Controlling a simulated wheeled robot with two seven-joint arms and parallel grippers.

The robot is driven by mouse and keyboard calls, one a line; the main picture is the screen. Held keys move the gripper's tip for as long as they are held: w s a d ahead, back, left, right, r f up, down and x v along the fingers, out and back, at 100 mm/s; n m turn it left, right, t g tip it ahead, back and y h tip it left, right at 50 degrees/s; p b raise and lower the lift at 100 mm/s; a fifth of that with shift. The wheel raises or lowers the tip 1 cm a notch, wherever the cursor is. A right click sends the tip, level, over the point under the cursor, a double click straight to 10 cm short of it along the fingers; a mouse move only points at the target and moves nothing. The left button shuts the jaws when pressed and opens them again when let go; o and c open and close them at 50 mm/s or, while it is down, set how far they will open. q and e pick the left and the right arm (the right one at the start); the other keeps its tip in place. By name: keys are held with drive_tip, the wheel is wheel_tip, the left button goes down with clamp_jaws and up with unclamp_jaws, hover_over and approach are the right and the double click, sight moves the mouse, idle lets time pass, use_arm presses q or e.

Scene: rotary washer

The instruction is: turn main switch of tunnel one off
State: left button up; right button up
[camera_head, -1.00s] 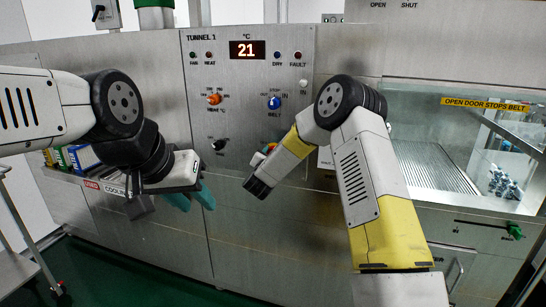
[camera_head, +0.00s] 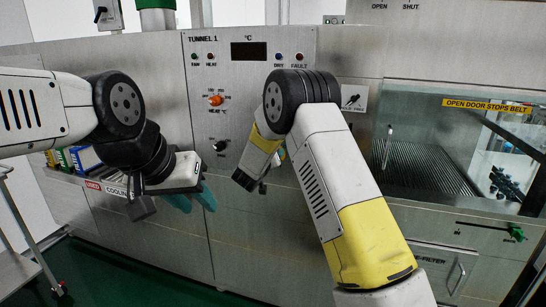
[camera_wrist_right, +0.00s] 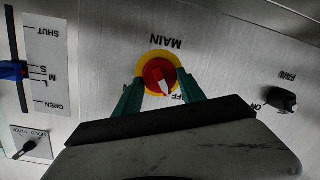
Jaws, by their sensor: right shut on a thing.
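The main switch (camera_wrist_right: 158,72), a red knob in a yellow ring, shows in the right wrist view below the upside-down word MAIN. Its white pointer is toward the OFF lettering, partly covered by a finger. My right gripper (camera_wrist_right: 163,83) is shut on the knob, one green finger on each side. In the head view my right arm hides the switch. The tunnel one panel (camera_head: 240,118) has a dark display (camera_head: 248,51). My left gripper (camera_head: 193,201) is open and empty, low in front of the machine at the left.
An orange heat knob (camera_head: 215,100) and a black knob (camera_head: 220,146) are on the panel. In the right wrist view a black fan knob (camera_wrist_right: 280,100) is right of the switch and a blue-handled slider (camera_wrist_right: 12,71) at the left. A glass-fronted chamber (camera_head: 440,130) is at the right.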

drive_tip(key=shift+a+f+n+h, duration=0.1)
drive_tip(key=shift+n+h, duration=0.2)
drive_tip(key=shift+n, duration=0.5)
drive_tip(key=o, duration=1.4)
drive_tip(key=shift+c, duration=0.2)
drive_tip(key=v, duration=0.7)
drive_tip(key=shift+s, duration=0.35)
drive_tip(key=shift+a, duration=0.1)
